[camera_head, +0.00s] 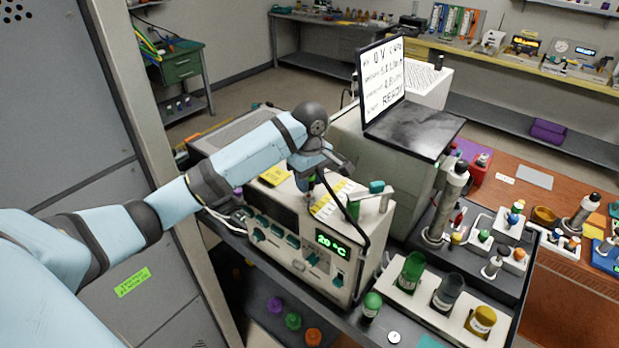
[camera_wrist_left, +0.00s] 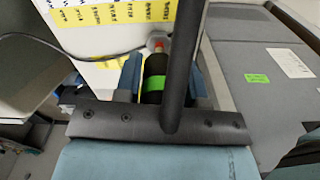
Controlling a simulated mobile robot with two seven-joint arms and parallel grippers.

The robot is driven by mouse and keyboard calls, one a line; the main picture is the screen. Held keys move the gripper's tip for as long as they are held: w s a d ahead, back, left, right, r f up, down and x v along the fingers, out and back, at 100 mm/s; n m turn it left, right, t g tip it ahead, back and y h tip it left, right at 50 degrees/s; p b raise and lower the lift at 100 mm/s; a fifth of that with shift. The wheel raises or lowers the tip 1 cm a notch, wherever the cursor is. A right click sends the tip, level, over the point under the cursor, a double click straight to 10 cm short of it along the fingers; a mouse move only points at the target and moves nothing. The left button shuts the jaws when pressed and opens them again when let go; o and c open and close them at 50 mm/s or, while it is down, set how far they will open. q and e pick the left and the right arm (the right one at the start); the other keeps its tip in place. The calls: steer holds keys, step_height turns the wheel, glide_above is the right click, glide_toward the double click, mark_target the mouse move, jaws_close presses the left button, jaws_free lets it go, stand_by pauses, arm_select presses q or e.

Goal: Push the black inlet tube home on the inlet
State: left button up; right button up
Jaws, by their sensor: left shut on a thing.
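In the left wrist view the gripper (camera_wrist_left: 162,82) is shut on a dark, tube-like piece (camera_wrist_left: 153,66) with a green band and a red-orange end. I take this to be the black inlet tube. A pale round fitting (camera_wrist_left: 157,40), likely the inlet, is just beyond the red-orange end. I cannot tell whether they touch or how far the tube is on. A thick dark bar crosses the wrist view and hides part of the right finger. My right gripper is out of view.
A black hose (camera_head: 369,222) runs over the instrument's front right corner, near a green-sleeved piece (camera_head: 352,208). A monitor (camera_head: 382,82) stands behind. A bottle rack (camera_head: 448,309) is at right. In the wrist view, a thin grey cable (camera_wrist_left: 60,48) runs toward the fitting.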

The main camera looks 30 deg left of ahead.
arm_select(q)
steer(key=shift+f, duration=1.15)
steer(key=shift+f, duration=0.35)
steer(key=o, duration=1)
step_height(320, 180, up, 14)
steer(key=shift+f, duration=0.1)
